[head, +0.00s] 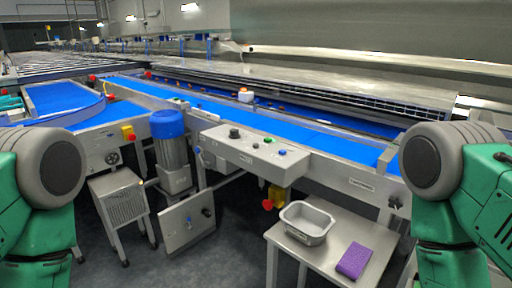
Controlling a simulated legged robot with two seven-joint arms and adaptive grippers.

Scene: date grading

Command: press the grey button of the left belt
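A blue left belt (58,97) runs along the left side of the head view, with a steel side panel (103,146) at its near end. That panel carries a round dark fitting (113,158) and a yellow-and-red emergency stop (128,133). A grey control box (243,150) at the centre, beside the long blue belt (215,108), bears a black knob (234,132), a green button (268,139) and a blue button (282,153). I cannot make out a grey button. My arm links show at both sides; neither gripper is in view.
A blue-topped motor (170,150) and a steel cabinet (121,197) stand at centre left. Another red-and-yellow emergency stop (273,199) hangs below the control box. Floor shows between them.

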